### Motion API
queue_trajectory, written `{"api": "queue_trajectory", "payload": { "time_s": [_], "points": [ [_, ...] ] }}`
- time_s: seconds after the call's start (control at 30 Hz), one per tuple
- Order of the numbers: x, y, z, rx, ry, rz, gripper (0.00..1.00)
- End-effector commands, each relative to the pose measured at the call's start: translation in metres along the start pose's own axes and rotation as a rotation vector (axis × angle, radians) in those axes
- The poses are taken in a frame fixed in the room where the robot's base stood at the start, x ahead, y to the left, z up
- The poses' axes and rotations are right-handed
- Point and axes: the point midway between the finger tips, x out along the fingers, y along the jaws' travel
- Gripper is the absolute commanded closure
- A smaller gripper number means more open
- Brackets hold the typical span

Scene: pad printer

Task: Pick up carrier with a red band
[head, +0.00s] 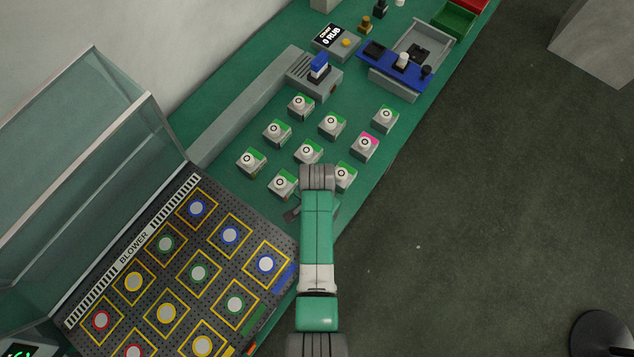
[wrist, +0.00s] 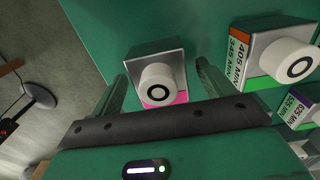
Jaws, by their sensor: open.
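No band in view is plainly red; the nearest is a pink band on one carrier (head: 365,145), which stands at the right of the group of carriers in the head view. In the wrist view a grey carrier (wrist: 158,88) with a white round knob and a pink band lies ahead between my fingers, seemingly the same one. My gripper (wrist: 162,74) is open, one finger to each side of this carrier in the picture, with nothing held. I cannot tell how far above it the fingers are. In the head view my arm hides the fingertips.
Several green-banded carriers (head: 331,124) stand around it on the green bench. A labelled carrier (wrist: 278,58) is close to my right finger. A perforated blower panel (head: 180,262) is at the lower left, a blue-and-grey fixture (head: 393,72) at the back. The bench edge drops to dark floor.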

Motion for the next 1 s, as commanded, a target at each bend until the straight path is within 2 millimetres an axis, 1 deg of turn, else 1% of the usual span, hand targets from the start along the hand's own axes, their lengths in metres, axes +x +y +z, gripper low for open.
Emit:
{"api": "queue_trajectory", "payload": {
  "time_s": [0.07, 0.2, 0.27, 0.3, 0.33, 0.53, 0.6, 0.67, 0.8, 0.9, 1.0],
  "points": [
    [0.000, 0.000, 0.000, 0.000, 0.000, 0.000, 0.20],
    [0.000, 0.000, 0.000, 0.000, 0.000, 0.000, 0.47],
    [0.000, 0.000, 0.000, 0.000, 0.000, 0.000, 0.59],
    [0.000, 0.000, 0.000, 0.000, 0.000, 0.000, 0.67],
    [0.000, 0.000, 0.000, 0.000, 0.000, 0.000, 0.71],
    [-0.001, 0.000, 0.000, 0.000, 0.000, 0.000, 0.71],
    [-0.007, 0.000, 0.000, 0.000, 0.001, -0.001, 0.71],
    [-0.019, 0.000, -0.001, 0.000, 0.002, -0.002, 0.71],
    [-0.054, -0.001, -0.001, 0.000, 0.004, -0.003, 0.71],
    [-0.076, -0.001, -0.001, 0.000, 0.003, -0.003, 0.71],
    [-0.091, 0.000, -0.001, 0.000, 0.001, -0.001, 0.71]
  ]
}}
